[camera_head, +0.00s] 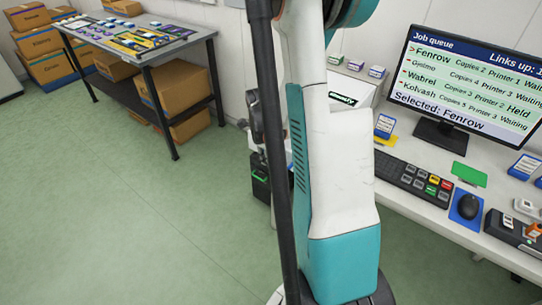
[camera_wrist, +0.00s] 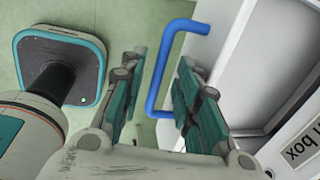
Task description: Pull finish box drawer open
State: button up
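In the wrist view, a blue bar handle (camera_wrist: 164,68) stands on the white front panel (camera_wrist: 203,55) of a drawer. The drawer's pale interior (camera_wrist: 268,60) shows behind that panel, so it looks at least partly open. A label (camera_wrist: 302,148) ending in "box" shows at the lower right, turned over; its first word is cut off. My gripper (camera_wrist: 160,68) is open. Its two teal-padded fingers stand on either side of the handle, with a visible gap to the left finger. I cannot tell whether the right finger touches it. My arm largely hides this area in the head view.
A dark-legged table (camera_head: 150,58) with cardboard boxes stands at the far left. The green floor (camera_head: 130,220) between is clear.

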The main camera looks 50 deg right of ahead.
notch_tip(320, 180, up, 12)
jog(key=a, duration=0.2)
dwell(0.4)
jog(key=shift+a+f, duration=0.1)
jog(key=shift+a, duration=0.05)
dwell(0.4)
